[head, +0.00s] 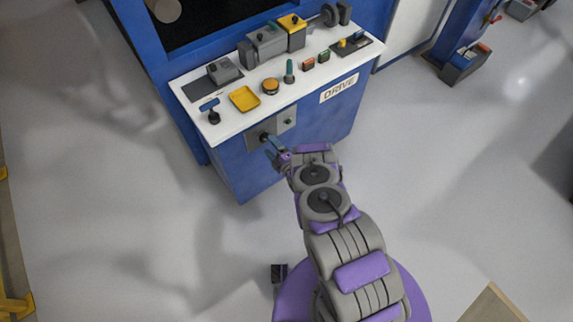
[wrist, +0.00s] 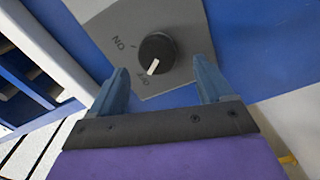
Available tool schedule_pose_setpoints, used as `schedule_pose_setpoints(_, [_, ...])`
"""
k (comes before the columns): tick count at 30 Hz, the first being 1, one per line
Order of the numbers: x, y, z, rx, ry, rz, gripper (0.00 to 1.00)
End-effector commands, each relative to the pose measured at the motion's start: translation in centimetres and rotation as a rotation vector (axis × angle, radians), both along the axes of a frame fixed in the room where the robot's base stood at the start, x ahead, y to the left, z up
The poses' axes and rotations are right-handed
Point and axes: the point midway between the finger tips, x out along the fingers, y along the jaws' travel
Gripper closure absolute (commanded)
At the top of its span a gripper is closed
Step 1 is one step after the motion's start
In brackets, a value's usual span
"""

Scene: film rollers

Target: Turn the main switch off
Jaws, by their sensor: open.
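The main switch is a round black knob (wrist: 157,48) with a white pointer line, on a grey plate (wrist: 190,22) marked ON and OFF. The pointer line is directed down and slightly left in the wrist view, close to the OFF mark. In the head view the knob (head: 264,138) sits on the front face of the blue console. My gripper (wrist: 161,65) is open and empty. Its two fingers stand left and right of the knob, just below it in the wrist view, with a gap to each side. The gripper also shows in the head view (head: 276,150).
A small green button (head: 288,121) is right of the knob. The grey floor around the console is mostly clear.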

Motion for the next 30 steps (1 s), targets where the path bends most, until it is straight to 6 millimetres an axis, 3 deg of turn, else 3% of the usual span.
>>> schedule_pose_setpoints(15, [-9.3,-6.3,-0.3,-0.001,0.005,-0.004,0.2])
schedule_pose_setpoints(22, [-11.3,-7.5,-0.2,-0.003,0.001,0.001,0.2])
schedule_pose_setpoints(30, [-11.7,-7.7,-0.1,-0.002,0.001,0.003,0.2])
